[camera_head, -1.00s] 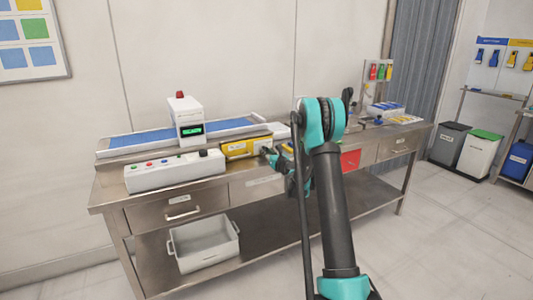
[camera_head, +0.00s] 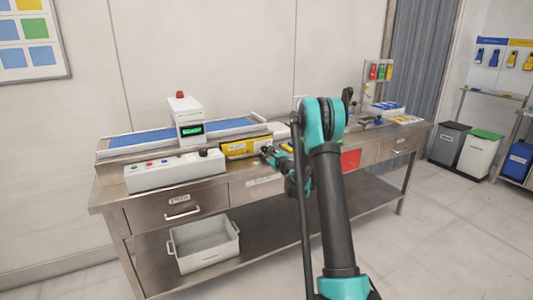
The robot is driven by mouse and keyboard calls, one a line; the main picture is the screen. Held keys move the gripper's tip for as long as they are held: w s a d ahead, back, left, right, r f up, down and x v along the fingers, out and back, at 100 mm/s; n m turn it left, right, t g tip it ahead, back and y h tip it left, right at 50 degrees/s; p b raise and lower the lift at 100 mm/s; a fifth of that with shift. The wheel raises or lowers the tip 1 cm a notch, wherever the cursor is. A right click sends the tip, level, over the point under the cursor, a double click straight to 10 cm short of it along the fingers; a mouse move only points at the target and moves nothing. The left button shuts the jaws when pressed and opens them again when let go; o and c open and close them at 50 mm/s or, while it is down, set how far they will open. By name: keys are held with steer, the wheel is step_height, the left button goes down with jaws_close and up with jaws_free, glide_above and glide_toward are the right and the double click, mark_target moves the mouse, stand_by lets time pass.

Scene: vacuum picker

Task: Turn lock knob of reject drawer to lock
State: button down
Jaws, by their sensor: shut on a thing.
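A yellow box-like drawer front with a pale label (camera_head: 240,149), which looks like the reject drawer, sits on the bench beside the conveyor. My gripper (camera_head: 266,152) is at its right end, with the dark fingers shut on a small part there that appears to be the lock knob. The fingers cover this knob, so its angle cannot be read. My arm hides the area just to the right of the gripper.
A white control box with buttons (camera_head: 172,172) stands left of the yellow front. A display unit with a red lamp (camera_head: 187,121) stands behind, by the blue conveyor (camera_head: 140,138). A red panel (camera_head: 350,160) is right of my arm. A grey bin (camera_head: 205,245) rests on the lower shelf.

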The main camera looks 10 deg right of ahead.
steer(key=shift+n, duration=1.5)
steer(key=c, duration=1.2)
jaws_free()
step_height(320, 180, up, 10)
steer(key=shift+r, duration=0.1)
steer(key=shift+c, duration=0.4)
